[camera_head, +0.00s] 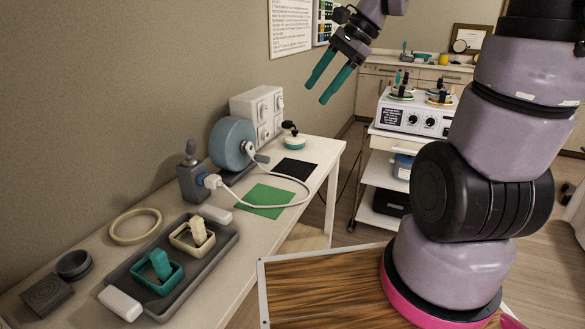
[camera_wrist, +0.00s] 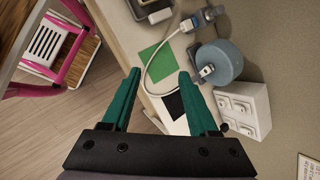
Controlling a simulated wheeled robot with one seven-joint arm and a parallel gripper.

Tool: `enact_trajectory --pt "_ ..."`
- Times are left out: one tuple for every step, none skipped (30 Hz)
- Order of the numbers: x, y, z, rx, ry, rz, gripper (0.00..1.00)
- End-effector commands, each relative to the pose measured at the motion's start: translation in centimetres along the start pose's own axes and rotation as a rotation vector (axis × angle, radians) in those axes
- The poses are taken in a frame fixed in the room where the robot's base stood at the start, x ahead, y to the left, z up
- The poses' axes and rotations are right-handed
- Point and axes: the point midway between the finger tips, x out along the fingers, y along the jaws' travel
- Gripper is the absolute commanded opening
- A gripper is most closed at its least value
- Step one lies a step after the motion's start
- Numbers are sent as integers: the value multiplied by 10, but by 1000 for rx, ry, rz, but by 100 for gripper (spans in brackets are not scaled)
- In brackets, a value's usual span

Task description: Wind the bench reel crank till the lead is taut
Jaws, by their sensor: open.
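The bench reel is a blue-grey drum (camera_head: 232,143) standing on the bench by the wall; it also shows in the wrist view (camera_wrist: 222,62). Its crank, a small grey handle (camera_head: 261,158), sticks out at the drum's right side. A white lead (camera_head: 304,190) runs in a loose, slack loop from the reel over the bench edge to a plug (camera_head: 209,181) at a grey block with a lever (camera_head: 191,177). My gripper (camera_head: 331,87), with teal fingers, is open and empty, high above the bench's far end and apart from the reel. It shows open in the wrist view (camera_wrist: 158,98).
A white trolley (camera_head: 385,150) stands to the right. The air around my gripper is clear.

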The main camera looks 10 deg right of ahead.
Motion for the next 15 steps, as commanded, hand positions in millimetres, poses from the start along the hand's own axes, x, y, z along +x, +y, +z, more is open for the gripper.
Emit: enact_trajectory --pt "17 -8 -8 108 -65 14 60" --pt "26 -14 -11 172 -104 18 60" --pt "38 -21 -16 259 -155 24 60" --pt "48 -26 -20 326 -194 28 60" --pt "57 -32 -24 392 -232 33 60" --pt "69 -39 -29 482 -283 39 60" --pt "78 -44 -34 548 -322 43 60" --pt "87 -49 -38 616 -359 49 60" --pt "99 -55 -45 707 -411 56 60" --pt "109 -60 -51 775 -449 61 60" --pt "118 -64 -56 843 -488 67 60" --pt "130 -70 -65 934 -538 74 60" --pt "139 -74 -71 1005 -578 79 60" --pt "149 -77 -78 1073 -616 84 60" --pt "162 -82 -87 1166 -669 92 60"
